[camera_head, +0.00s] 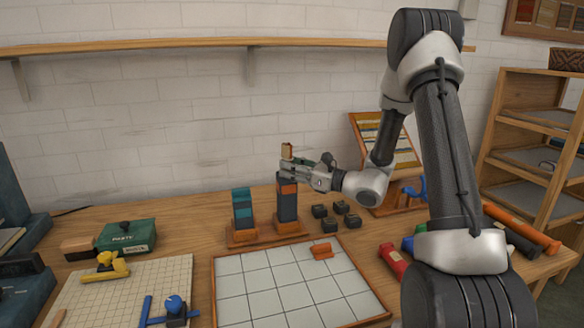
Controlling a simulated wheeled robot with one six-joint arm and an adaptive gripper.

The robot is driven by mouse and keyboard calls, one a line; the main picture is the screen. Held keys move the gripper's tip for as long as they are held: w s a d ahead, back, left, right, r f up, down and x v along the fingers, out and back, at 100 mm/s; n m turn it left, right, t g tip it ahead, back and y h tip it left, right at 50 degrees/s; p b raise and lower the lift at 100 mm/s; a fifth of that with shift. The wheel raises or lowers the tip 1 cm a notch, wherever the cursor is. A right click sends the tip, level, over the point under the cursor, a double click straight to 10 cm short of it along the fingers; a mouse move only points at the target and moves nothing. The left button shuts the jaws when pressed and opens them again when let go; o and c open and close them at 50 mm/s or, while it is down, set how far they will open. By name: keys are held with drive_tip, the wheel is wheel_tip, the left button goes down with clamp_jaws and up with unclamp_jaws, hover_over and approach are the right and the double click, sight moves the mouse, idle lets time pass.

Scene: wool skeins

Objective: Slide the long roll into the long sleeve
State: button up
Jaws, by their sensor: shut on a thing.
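Two upright sleeves stand on wooden bases at the back middle of the table. The shorter sleeve (243,210) is navy with teal bands. The long sleeve (287,205) to its right is taller and navy with an orange band near its top. My gripper (289,171) is directly at the top of the long sleeve, shut on the long roll (287,151). The roll's tan-brown upper end sticks up above the fingers. Its lower part is hidden by the fingers and sleeve, so I cannot tell how far it is inside.
Several small dark blocks (320,211) lie right of the long sleeve. A white tiled tray (282,298) with an orange piece (321,251) is in front. A green box (127,236) is at left. Red (393,258) and orange (521,228) rolls lie at right.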

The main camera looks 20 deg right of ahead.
drive_tip(key=f, duration=0.2)
drive_tip(key=shift+s+f, duration=0.3)
drive_tip(key=shift+f, duration=0.05)
drive_tip(key=o, duration=1.1)
drive_tip(key=r+v, duration=0.2)
drive_tip(key=v, duration=0.9)
drive_tip(key=shift+d+r, duration=0.25)
drive_tip(key=shift+d, duration=0.35)
drive_tip(key=shift+w+a, duration=0.1)
